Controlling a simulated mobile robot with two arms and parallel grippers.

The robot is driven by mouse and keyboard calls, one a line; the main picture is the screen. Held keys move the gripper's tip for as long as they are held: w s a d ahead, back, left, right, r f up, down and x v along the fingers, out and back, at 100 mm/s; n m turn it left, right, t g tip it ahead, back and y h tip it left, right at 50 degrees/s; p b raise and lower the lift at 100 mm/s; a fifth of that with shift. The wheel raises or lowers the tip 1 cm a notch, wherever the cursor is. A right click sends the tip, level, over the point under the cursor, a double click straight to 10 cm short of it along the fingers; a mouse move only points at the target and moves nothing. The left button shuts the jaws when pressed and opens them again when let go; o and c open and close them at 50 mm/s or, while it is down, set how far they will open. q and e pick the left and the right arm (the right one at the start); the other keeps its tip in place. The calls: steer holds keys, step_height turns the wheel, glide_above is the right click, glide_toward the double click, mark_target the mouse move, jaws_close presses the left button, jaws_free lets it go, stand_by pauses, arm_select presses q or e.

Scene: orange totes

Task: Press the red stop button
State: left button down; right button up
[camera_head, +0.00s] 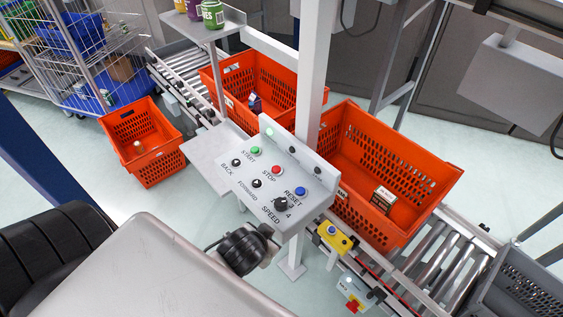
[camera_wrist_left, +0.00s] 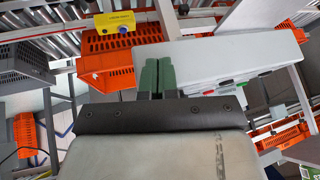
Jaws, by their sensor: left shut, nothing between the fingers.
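The red stop button (camera_head: 276,170) sits on the sloped face of a light grey control panel (camera_head: 243,183), between the green start button (camera_head: 256,151) and the blue reset button (camera_head: 300,190). In the left wrist view the panel (camera_wrist_left: 215,58) is seen nearly edge-on, with the red button (camera_wrist_left: 225,83) small on its lower side. My left gripper (camera_wrist_left: 158,66) has green fingers, shut and empty. They appear beside the panel's left end, apart from the red button; contact with the panel cannot be told. The fingers do not show in the head view. My right gripper is not in view.
Black knobs, including the speed knob (camera_head: 281,204), share the panel face. A yellow box (camera_head: 333,237) with a blue button stands just right of the panel. Orange totes (camera_head: 425,165) stand on the roller conveyor behind; another orange tote (camera_head: 150,165) is on the floor at left.

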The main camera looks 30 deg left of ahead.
arm_select(q)
steer(key=w+d+r+m+t+h, duration=0.2)
steer(key=w+r+m+t+h, duration=0.5)
steer(key=w+r+m+h, duration=0.9)
steer(key=w+a+f+g+y, duration=0.1)
steer(key=w+a+g+y, duration=0.2)
steer(key=a+g+y, duration=0.3)
steer(key=a+y, duration=0.2)
steer(key=a, duration=0.2)
steer(key=shift+a+f+g+p, duration=0.25)
steer(key=shift+a+g+p, duration=0.05)
steer(key=shift+a+p, duration=0.1)
steer(key=shift+f, duration=0.15)
